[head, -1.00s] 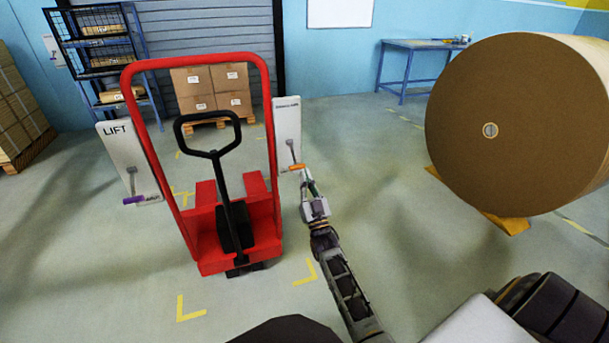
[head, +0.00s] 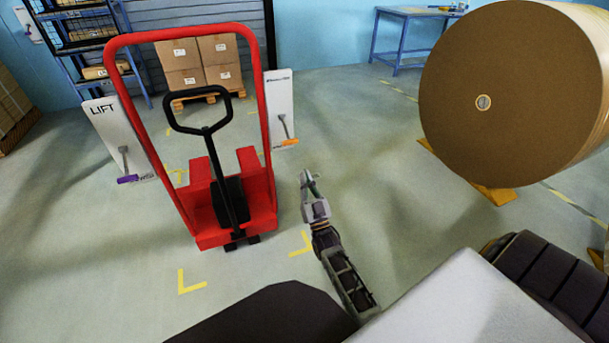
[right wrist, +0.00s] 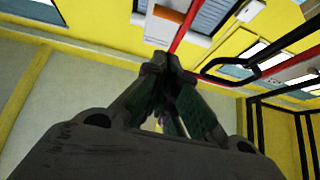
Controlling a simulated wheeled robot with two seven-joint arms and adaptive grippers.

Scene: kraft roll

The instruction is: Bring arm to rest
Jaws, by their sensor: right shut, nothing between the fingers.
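My right gripper (head: 307,180) is shut and empty. It is in open air to the right of the red pallet lifter (head: 205,232), below its right-hand white panel (head: 279,95). An orange-handled lever (head: 289,142) on that panel is up and left of the fingertips, with a visible gap. In the right wrist view the closed fingers (right wrist: 168,75) point towards the lifter's red frame (right wrist: 184,25) and black handle (right wrist: 232,66). The left gripper is not in the head view.
A left-hand panel marked LIFT (head: 112,120) carries a purple-handled lever (head: 128,179). A large kraft roll (head: 500,120) rests on an orange support (head: 494,193) at the right. Stacked cartons (head: 199,62) and a blue table (head: 400,42) stand behind. Floor right of the lifter is clear.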

